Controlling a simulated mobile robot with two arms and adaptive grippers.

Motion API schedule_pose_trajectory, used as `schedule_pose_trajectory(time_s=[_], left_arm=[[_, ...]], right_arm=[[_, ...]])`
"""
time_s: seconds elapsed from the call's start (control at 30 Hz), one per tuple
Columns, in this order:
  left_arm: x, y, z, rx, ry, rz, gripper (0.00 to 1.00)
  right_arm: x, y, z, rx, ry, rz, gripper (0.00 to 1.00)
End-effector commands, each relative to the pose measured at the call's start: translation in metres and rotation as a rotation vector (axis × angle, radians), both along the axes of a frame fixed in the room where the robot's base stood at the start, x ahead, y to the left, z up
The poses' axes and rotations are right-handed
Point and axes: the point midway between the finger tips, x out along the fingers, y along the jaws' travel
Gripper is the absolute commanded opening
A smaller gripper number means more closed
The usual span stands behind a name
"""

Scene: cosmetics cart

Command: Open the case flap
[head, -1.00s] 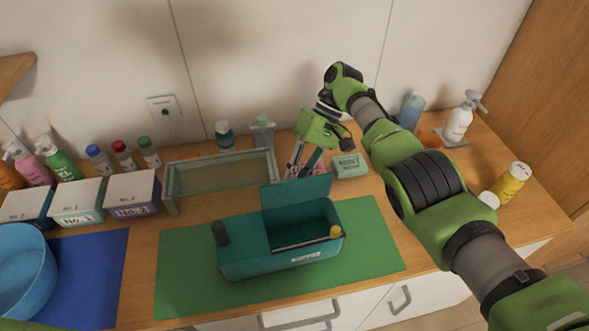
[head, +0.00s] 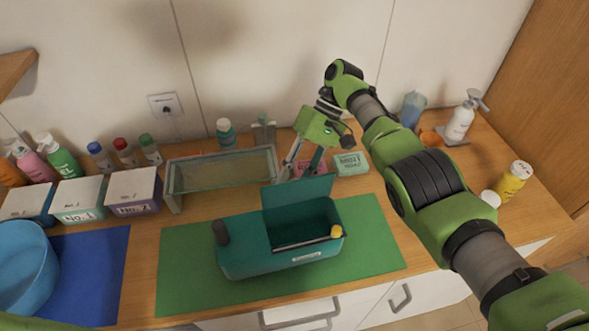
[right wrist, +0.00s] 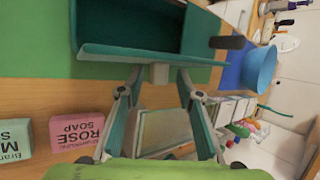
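The teal case (head: 245,249) sits on the green mat (head: 185,270). Its flap (head: 297,192) stands raised at the back edge, so the dark inside of the right part shows. My right gripper (head: 302,173) is just behind the flap's upper edge, pointing down. In the right wrist view the gripper (right wrist: 158,78) is open, its two fingers spread apart. The flap (right wrist: 110,53) lies across the fingertips there, with a small grey tab (right wrist: 159,73) between them. Whether a fingertip touches the flap cannot be told. My left gripper is not in view.
A glass-sided tray (head: 174,187) stands behind and left of the case. Pink soap (right wrist: 77,130) and green soap (head: 351,163) lie near my right gripper. Lidded boxes (head: 133,192) and a blue bowl (head: 22,265) are at left. The mat's right side is clear.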

Motion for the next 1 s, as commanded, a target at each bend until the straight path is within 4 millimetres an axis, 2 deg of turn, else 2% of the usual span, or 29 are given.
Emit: schedule_pose_trajectory(time_s=[0.13, 0.27, 0.6, 0.73, 1.0], left_arm=[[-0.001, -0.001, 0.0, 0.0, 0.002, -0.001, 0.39], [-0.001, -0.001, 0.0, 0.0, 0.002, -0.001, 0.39], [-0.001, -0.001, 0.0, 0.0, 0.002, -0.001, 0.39], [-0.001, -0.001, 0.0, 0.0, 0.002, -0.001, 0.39], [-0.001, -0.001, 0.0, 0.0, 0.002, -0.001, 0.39]], right_arm=[[0.001, 0.0, 0.02, 0.002, -0.005, 0.0, 0.33], [0.001, 0.0, 0.05, 0.001, -0.005, 0.0, 0.33], [0.001, -0.001, 0.083, -0.004, -0.003, 0.0, 0.33], [0.0, 0.0, 0.092, -0.003, 0.001, 0.001, 0.33], [0.0, 0.0, 0.094, -0.002, 0.003, 0.0, 0.33]])
